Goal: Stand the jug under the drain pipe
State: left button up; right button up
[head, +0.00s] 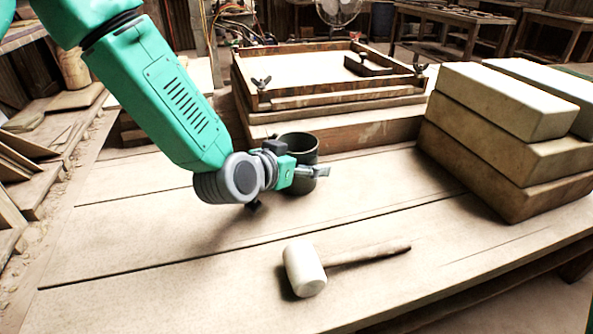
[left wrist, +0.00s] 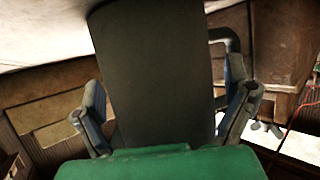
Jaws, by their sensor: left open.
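The dark jug (head: 298,143) stands on the bench in front of the wooden press frame, partly hidden by my left gripper (head: 312,173). In the left wrist view the dark jug (left wrist: 155,55) fills the space between the two fingers of my left gripper (left wrist: 167,115). Its handle (left wrist: 232,38) shows at the upper right, by the right-hand finger. The fingers are open on either side of the jug, and a gap shows at the right-hand one. I cannot make out the drain pipe. My right gripper is not in view.
The tile press (head: 330,75), a wooden frame with wing nuts, sits behind the jug. Stacked pale blocks (head: 505,140) stand at the right. A white-headed mallet (head: 305,270) lies near the front. The bench (head: 160,265) is clear at the front left.

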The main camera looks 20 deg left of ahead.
pick_arm(q)
jog(key=shift+d, duration=0.1)
jog(key=c, duration=1.7)
jog(key=shift+a, duration=0.2)
